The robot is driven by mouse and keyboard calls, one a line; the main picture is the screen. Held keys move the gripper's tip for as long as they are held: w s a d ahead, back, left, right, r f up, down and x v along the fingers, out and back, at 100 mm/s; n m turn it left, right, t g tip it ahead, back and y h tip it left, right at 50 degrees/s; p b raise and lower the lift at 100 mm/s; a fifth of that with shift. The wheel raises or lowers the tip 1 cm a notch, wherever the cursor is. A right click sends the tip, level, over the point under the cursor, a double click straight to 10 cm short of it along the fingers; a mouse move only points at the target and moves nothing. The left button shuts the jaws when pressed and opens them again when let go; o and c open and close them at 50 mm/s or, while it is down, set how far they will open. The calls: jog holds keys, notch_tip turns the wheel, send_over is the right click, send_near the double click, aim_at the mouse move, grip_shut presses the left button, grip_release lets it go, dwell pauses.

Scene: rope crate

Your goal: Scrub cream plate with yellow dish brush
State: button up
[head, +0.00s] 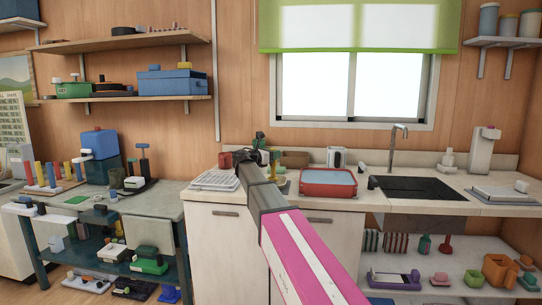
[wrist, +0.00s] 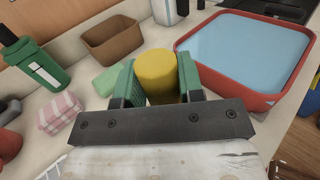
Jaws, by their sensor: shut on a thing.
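My gripper (wrist: 158,88) has its two green-padded fingers closed on the sides of a yellow cylinder, which I take to be the yellow dish brush (wrist: 155,66). Only its rounded yellow part shows; any bristles are hidden. In the head view my gripper (head: 260,150) is over the counter, left of the red tub, partly hidden by my own arm. I cannot make out the cream plate in either view.
A red tub (head: 328,194) with a flat blue inside stands just right of my gripper. Around it on the counter are a brown box (wrist: 112,42), a green bottle (wrist: 38,68), a pale green block (wrist: 113,79) and a pink checked cloth (wrist: 60,112). A white rack (head: 215,181) lies left.

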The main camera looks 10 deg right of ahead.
dwell(0.8)
jog(key=a, duration=0.1)
jog(key=w+a, duration=0.1)
jog(key=shift+a, duration=0.35)
dwell(0.3)
jog(key=shift+s+d, duration=0.1)
jog(key=shift+s, duration=0.1)
dwell(0.3)
jog(key=shift+s+d+f, duration=0.1)
jog(key=shift+s+d, duration=0.3)
jog(key=shift+s, duration=0.45)
dwell(0.4)
jog(key=shift+w+d, duration=0.25)
jog(key=shift+w, duration=0.5)
jog(key=shift+w+d, duration=0.2)
jog(key=shift+w, duration=0.55)
jog(key=shift+s, duration=0.1)
